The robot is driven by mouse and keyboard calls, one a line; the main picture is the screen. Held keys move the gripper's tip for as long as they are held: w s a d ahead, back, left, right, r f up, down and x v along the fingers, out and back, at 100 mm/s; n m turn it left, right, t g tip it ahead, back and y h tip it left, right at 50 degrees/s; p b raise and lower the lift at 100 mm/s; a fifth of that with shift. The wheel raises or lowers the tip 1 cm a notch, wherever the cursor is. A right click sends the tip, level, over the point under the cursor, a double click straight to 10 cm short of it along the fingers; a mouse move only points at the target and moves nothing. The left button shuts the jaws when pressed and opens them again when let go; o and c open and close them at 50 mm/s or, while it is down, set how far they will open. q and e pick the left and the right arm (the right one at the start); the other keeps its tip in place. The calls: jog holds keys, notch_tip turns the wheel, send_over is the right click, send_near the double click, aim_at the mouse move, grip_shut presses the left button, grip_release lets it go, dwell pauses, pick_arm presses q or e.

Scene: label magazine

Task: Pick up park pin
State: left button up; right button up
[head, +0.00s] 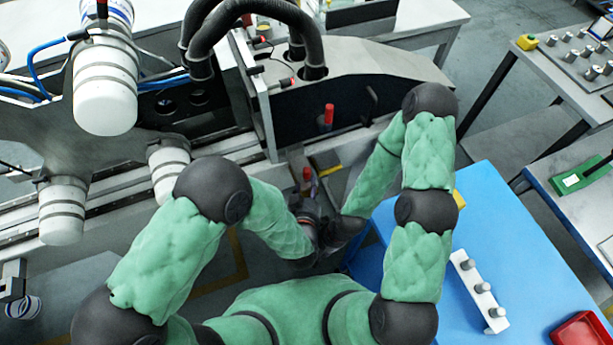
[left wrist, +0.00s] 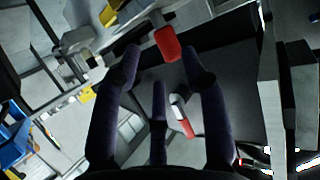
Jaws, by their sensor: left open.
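A red-topped pin (head: 307,173) stands just beyond my left gripper (head: 307,205) in the head view. A second red-topped pin (head: 328,114) stands farther back against the dark machine side. I cannot tell which is the park pin. In the left wrist view, a red block-like top (left wrist: 168,43) shows ahead, beyond the fingertips, and a red and white pin (left wrist: 182,118) shows between the spread fingers. My left gripper (left wrist: 160,85) is open and empty. My right gripper (head: 340,234) is close beside the left, dark and partly hidden, so its jaws are unclear.
The machine (head: 350,65) with black hoses fills the back. A blue table (head: 515,255) at right carries a white rack (head: 468,275) with several grey pins and a red tray (head: 582,335). A green tray (head: 570,182) lies on a bench at far right.

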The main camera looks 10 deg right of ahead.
aim_at(309, 176)
pick_arm(q)
jog(key=shift+r+b+x, duration=0.1)
jog(key=shift+b+x, duration=0.4)
jog(key=shift+x, duration=1)
jog(key=shift+r+b+x, duration=0.15)
jog(key=shift+b+x, duration=0.3)
jog(key=shift+x, duration=1)
jog(key=shift+w+a, duration=0.1)
jog(key=c, duration=0.9)
